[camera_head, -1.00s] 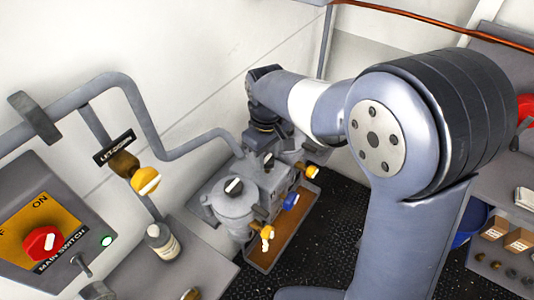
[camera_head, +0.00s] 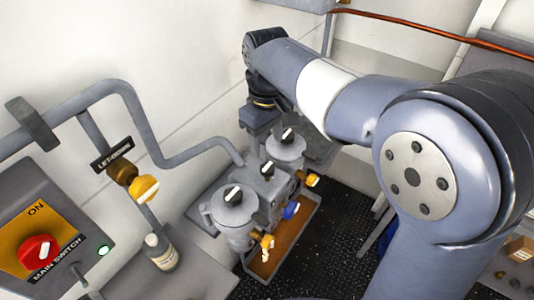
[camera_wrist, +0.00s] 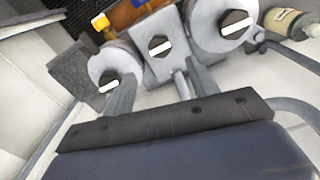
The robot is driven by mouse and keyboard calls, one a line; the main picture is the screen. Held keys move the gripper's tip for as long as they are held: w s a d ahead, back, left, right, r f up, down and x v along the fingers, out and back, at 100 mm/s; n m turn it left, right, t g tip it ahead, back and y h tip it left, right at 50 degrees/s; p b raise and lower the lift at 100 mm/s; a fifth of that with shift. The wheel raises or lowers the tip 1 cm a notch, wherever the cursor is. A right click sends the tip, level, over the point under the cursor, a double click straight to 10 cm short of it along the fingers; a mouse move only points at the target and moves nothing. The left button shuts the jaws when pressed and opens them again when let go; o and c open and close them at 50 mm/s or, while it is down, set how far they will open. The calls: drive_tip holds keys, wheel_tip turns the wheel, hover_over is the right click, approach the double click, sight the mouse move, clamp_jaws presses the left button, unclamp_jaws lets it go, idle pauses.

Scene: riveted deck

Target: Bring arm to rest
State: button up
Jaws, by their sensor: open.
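My arm reaches from the lower right toward the wall, with its wrist bent down above and behind a grey twin-canister unit (camera_head: 232,212). The unit's round caps with black-and-white knobs lie beyond the fingers in that view. In the head view the wrist end hangs near the rear canister (camera_head: 287,150). The fingertips are hard to make out there, and I cannot tell whether they touch the unit.
A main switch panel with a red knob (camera_head: 37,251) is at left. A yellow-handled valve (camera_head: 143,188) sits on the wall pipe. A bottle (camera_head: 160,251) stands on the grey ledge. An orange-brown tray (camera_head: 268,262) lies under the unit. Dark deck (camera_head: 325,245) is open beside it.

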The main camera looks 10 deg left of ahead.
sight(267, 166)
wheel_tip(267, 166, up, 2)
drive_tip(key=shift+r, duration=0.15)
idle(0.3)
wheel_tip(267, 166, down, 11)
drive_tip(key=shift+r+p, duration=0.1)
drive_tip(key=shift+p, duration=0.4)
